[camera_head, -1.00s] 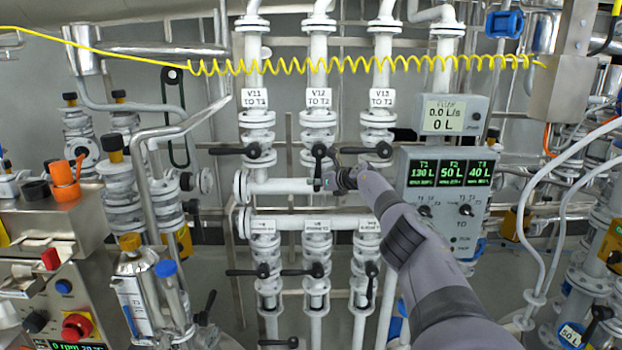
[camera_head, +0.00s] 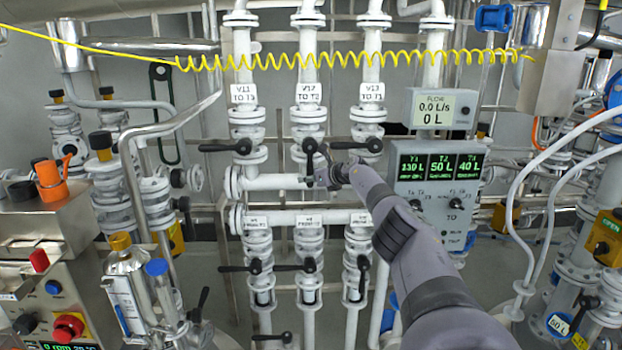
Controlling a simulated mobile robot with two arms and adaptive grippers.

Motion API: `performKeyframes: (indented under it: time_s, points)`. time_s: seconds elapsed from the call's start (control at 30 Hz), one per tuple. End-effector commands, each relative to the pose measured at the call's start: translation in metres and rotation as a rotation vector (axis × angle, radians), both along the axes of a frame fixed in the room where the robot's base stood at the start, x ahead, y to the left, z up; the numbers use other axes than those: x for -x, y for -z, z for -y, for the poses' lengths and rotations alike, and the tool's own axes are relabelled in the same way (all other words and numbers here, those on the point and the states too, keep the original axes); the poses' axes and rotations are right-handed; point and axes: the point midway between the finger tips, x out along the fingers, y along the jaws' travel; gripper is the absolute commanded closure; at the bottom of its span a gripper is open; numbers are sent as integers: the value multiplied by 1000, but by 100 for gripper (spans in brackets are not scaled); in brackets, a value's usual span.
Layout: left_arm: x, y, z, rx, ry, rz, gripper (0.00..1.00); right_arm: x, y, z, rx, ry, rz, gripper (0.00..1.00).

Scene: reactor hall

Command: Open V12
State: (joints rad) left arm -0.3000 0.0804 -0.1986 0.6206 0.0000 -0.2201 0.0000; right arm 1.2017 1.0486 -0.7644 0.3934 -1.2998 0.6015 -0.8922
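Valve V12 (camera_head: 309,116) is the middle one of three white valves in the upper row, under a label reading "V12 TO T2". Its black handle (camera_head: 310,150) points down, in line with the pipe. My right gripper (camera_head: 318,176) is at the lower part of this handle, coming in from the right. The fingers are small and partly hidden by the gripper body, so I cannot tell whether they are closed on the handle. My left gripper is not in view.
The handles of V11 (camera_head: 226,147) and V13 (camera_head: 357,145) stand crosswise. A lower row of valves with black handles (camera_head: 308,266) sits below. The flow display (camera_head: 446,108) reads 0.0 L/s and 0 L. The tank panel (camera_head: 438,178) reads 130, 50 and 40 L.

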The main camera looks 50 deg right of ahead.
Motion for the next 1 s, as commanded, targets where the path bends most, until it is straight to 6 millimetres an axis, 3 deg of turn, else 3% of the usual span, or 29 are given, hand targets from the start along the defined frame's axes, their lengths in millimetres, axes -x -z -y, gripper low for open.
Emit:
performKeyframes:
  time_s: [0.47, 0.73, 1.0]
  points:
    - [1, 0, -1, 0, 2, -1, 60, 6, -4, 1, 3, 2, 3, 61]
    - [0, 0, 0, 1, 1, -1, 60, 26, -12, -6, 5, -1, -1, 61]
    - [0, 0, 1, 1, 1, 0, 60, 59, -26, -15, 6, 0, -2, 61]
